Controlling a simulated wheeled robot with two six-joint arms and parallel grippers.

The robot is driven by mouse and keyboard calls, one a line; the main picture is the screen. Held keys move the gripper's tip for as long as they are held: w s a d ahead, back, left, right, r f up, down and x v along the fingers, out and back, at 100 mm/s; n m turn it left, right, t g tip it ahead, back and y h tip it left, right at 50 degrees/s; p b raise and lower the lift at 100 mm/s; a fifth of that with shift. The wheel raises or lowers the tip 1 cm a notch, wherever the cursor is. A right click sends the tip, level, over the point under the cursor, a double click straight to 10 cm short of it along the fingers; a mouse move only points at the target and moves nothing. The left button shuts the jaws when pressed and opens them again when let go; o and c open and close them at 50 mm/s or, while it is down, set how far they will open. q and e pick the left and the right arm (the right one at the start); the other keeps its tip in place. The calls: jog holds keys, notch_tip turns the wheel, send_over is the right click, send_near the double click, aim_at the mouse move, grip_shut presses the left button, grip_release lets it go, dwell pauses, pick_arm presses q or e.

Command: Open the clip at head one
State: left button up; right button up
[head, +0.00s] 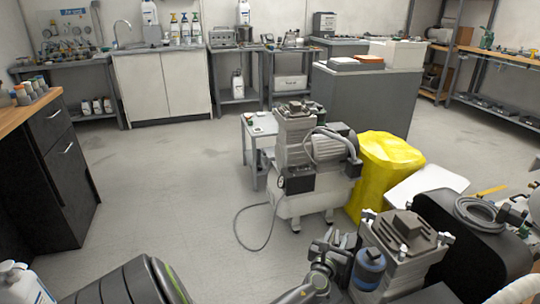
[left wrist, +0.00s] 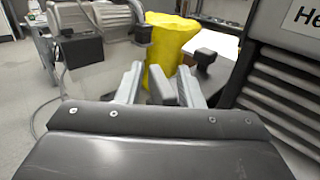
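The near compressor's finned head (head: 402,238) stands at the lower right of the head view. In the left wrist view a finned grey head (left wrist: 275,100) fills the right side, with a white label (left wrist: 302,15) of which only "He" shows. My left gripper (head: 338,240) is just left of the near head. In the left wrist view its two pale fingers (left wrist: 160,85) stand apart, with a dark grey piece between them and no clear grasp. A small black block (left wrist: 205,50) shows just beyond the right finger; I cannot tell whether it is the clip. My right gripper is not in view.
A blue canister (head: 370,266) sits on the near head's front, close to my left gripper. Another compressor (head: 300,150) stands behind, beside a yellow bag (head: 385,165) and a white panel (head: 428,183). A coiled hose (head: 480,212) lies at right. The floor at left is clear.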

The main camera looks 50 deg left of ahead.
pick_arm(q)
jog(key=m+h+b, duration=0.1)
jog(key=m+t+h+b, duration=0.1)
jog(key=h, duration=0.1)
jog(key=shift+a+f+h, duration=0.1)
jog(key=shift+f+h, duration=0.1)
jog(key=shift+h, duration=0.1)
jog(key=m+h+b, duration=0.3)
jog(key=h+b, duration=0.2)
jog(key=b, duration=0.1)
jog(key=m+g+h+b, duration=0.1)
jog(key=m+h+b, duration=0.3)
jog(key=h+b, duration=0.1)
jog(key=shift+f+b, duration=0.1)
jog(key=shift+b, duration=0.8)
jog(key=r+p+v, duration=0.1)
jog(key=p+v, duration=0.3)
jog(key=v, duration=1.3)
jog(key=s+d+f+n+g+y, duration=0.3)
jog(key=s+f+n, duration=0.3)
jog(key=n, duration=0.8)
jog(key=s+d+f+n+g+y, duration=0.4)
jog(key=f+n, duration=0.4)
jog(key=n, duration=0.7)
jog(key=shift+s+d+y+b, duration=0.35)
jog(key=shift+s+y, duration=0.5)
jog(key=shift+y, duration=0.25)
